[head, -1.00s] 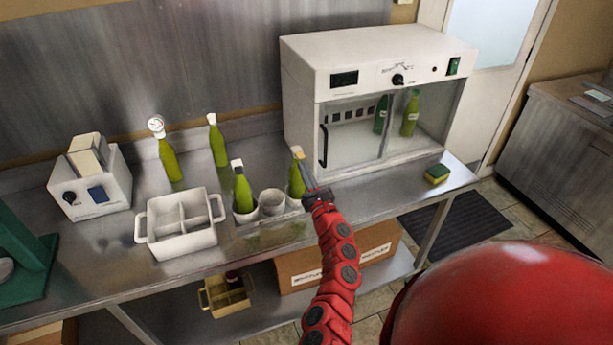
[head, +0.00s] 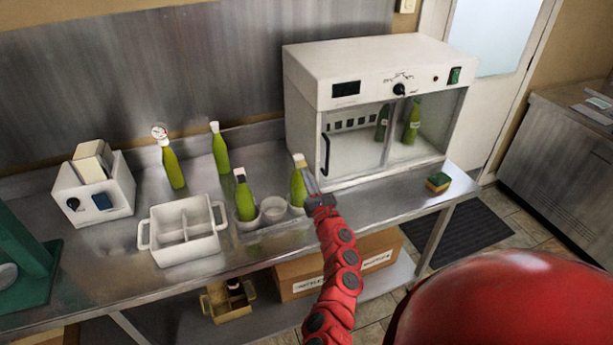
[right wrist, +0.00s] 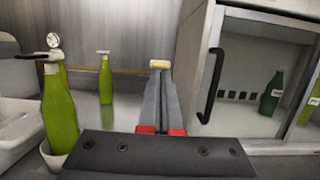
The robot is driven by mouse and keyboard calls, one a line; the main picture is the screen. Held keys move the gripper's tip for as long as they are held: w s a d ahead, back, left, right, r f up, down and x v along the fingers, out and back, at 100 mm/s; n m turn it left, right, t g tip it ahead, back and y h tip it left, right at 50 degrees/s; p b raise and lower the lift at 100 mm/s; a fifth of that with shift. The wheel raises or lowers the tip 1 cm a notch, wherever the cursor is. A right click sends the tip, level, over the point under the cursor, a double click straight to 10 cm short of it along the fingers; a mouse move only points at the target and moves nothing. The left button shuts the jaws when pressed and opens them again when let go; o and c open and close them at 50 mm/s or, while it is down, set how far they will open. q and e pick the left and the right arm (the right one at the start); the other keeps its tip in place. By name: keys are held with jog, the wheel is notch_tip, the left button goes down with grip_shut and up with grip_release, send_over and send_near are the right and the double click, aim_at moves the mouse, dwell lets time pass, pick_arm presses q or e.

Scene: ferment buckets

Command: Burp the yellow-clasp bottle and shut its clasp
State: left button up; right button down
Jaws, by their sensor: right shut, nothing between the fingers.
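The yellow-clasp bottle (head: 298,186) is green and stands upright at the right end of the white cup rack on the bench. Its pale yellow clasp (head: 299,159) is on top, and I cannot tell whether it is open or shut. My right gripper (head: 308,178) is shut and empty, just right of the bottle's neck and pointing up. In the right wrist view the clasp (right wrist: 160,64) shows just beyond the closed fingertips (right wrist: 160,78), which hide the bottle below. Contact cannot be told. My left gripper is out of view.
A white-clasp bottle (head: 245,200) stands in the rack's left cup, with an empty cup (head: 272,208) between. Two more bottles (head: 173,168) (head: 220,152) stand behind. A divided white crate (head: 150,236) is left, a glass-doored cabinet (head: 362,70) behind right, a sponge (head: 438,182) at the right.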

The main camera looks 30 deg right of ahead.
jog(key=shift+r, duration=0.2)
jog(key=shift+w+d+r+p, duration=0.15)
jog(key=shift+r+p, duration=0.35)
jog(key=shift+r, duration=0.65)
jog(key=shift+w+a+r+p, duration=0.1)
jog(key=shift+w+r+p, duration=0.25)
jog(key=shift+r, duration=0.75)
